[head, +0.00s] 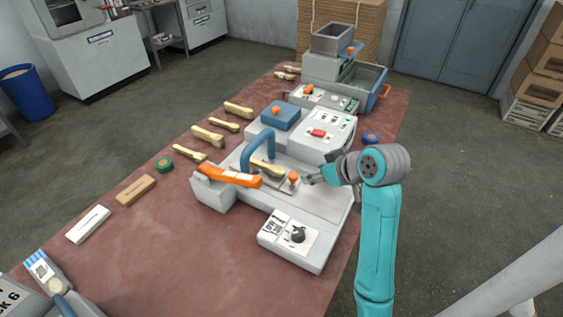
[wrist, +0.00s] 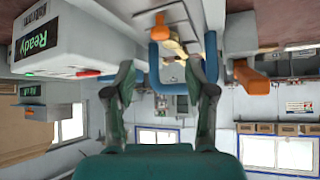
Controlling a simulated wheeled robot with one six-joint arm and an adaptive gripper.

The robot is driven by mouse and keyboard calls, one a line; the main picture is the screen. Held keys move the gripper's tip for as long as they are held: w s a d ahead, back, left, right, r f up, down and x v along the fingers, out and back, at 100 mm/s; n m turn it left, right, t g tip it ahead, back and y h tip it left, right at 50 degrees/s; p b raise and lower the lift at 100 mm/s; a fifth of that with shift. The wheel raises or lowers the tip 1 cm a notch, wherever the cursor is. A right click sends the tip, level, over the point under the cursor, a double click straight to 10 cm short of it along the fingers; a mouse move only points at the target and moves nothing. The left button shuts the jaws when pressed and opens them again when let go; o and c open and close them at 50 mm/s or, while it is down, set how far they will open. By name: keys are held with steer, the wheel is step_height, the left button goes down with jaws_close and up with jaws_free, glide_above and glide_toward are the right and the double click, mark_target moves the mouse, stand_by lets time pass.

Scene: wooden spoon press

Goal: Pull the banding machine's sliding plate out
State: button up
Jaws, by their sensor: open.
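The grey banding machine (head: 325,204) stands on the table with a blue arch (head: 258,141) and an orange lever (head: 230,177). Its sliding plate (head: 278,185) is a small flat plate beneath the arch, with an upright orange knob (head: 293,177) at its near right. A wooden spoon bundle (head: 264,168) lies under the arch behind the knob. My gripper (head: 311,180) is open and empty, just right of the knob and apart from it. In the upside-down wrist view, the knob (wrist: 159,19) and bundle (wrist: 173,43) appear beyond the open fingers (wrist: 166,72).
A dial box (head: 290,238) projects at the front. Several spoon bundles (head: 207,136) lie along the left. A second machine (head: 325,72) stands at the far end.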

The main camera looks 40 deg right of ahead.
mark_target(294, 175)
steer(key=x, duration=1.1)
steer(key=shift+w+r, duration=0.1)
steer(key=shift+w, duration=0.2)
jaws_close()
